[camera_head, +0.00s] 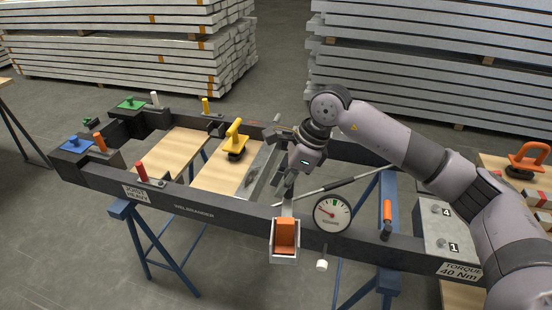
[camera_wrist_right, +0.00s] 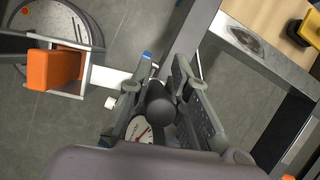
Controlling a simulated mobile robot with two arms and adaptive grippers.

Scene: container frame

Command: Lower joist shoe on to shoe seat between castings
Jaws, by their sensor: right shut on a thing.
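My right gripper (camera_head: 288,190) is above the near dark side rail (camera_head: 190,207), just right of a grey joist (camera_head: 264,162) that spans the frame. In the wrist view the fingers of my right gripper (camera_wrist_right: 158,95) are shut on a dark rounded grip (camera_wrist_right: 160,104); I cannot tell what it joins. The joist (camera_wrist_right: 275,65), with an oval hole, lies to the right of the fingers there. The shoe and its seat cannot be told apart here. Castings with a blue cap (camera_head: 77,146) and a green cap (camera_head: 132,104) stand at the left end. My left gripper is out of view.
An orange block in a pale bracket (camera_head: 286,254) hangs on the near rail beside a dial gauge (camera_head: 332,213). A yellow handle (camera_head: 236,134) stands on the wooden floor panels (camera_head: 173,152). Colored pegs stand along the rails. Blue trestles (camera_head: 150,240) carry the frame.

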